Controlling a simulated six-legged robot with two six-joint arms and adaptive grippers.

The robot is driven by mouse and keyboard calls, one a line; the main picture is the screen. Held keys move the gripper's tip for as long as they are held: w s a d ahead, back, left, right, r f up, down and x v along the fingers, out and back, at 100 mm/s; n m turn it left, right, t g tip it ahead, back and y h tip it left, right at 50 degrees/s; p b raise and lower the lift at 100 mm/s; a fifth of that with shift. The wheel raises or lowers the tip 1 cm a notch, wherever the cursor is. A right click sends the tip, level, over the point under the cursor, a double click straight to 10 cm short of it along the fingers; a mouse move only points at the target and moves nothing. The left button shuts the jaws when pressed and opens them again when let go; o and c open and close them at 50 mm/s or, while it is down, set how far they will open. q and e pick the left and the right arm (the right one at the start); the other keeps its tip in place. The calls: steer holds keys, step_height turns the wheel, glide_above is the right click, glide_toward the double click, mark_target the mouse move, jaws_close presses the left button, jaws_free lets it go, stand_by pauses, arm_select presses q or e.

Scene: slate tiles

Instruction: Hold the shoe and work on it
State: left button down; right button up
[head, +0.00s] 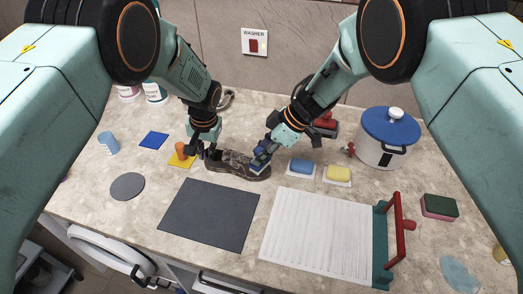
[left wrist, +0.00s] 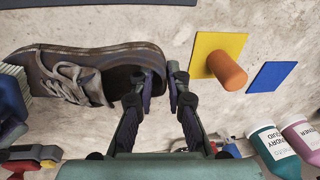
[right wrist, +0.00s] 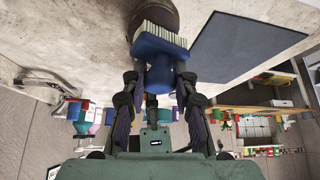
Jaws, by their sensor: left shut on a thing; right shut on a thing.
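A worn brown shoe (head: 228,164) with pale laces lies on the counter behind the dark mat, its toe to the right in the head view. It also shows in the left wrist view (left wrist: 90,68), where its heel is at my left gripper (left wrist: 160,88). In the head view my left gripper (head: 207,154) is shut on the shoe's heel end. My right gripper (head: 267,146) is shut on a blue brush (head: 261,157) at the shoe's toe end. In the right wrist view the brush (right wrist: 158,62) has pale bristles facing the shoe (right wrist: 153,14); exact contact is unclear.
A dark mat (head: 209,215) and a white ribbed board (head: 318,233) with a red handle lie in front. Blue (head: 302,167) and yellow (head: 338,174) blocks sit right of the shoe. A white pot (head: 385,150) stands further right. An orange cylinder (head: 180,149) stands left.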

steer(key=shift+w+d, duration=0.25)
steer(key=shift+w, duration=1)
steer(key=shift+s+a, duration=0.15)
steer(key=shift+s, duration=0.75)
steer(key=shift+s+a, duration=0.15)
steer(key=shift+s, duration=0.7)
steer(key=shift+w+d, duration=0.15)
steer(key=shift+w, duration=0.6)
steer(key=shift+w+d, duration=0.1)
steer(key=shift+w, duration=0.85)
steer(key=shift+s+a, duration=0.15)
steer(key=shift+s, duration=0.7)
steer(key=shift+s+a, duration=0.1)
steer(key=shift+s, duration=0.7)
steer(key=shift+w+d+r, duration=0.1)
steer(key=shift+w+d, duration=0.05)
steer(key=shift+w, duration=0.75)
steer(key=shift+w+d, duration=0.15)
steer(key=shift+w, duration=0.75)
step_height(320, 180, up, 8)
steer(key=shift+s, duration=0.1)
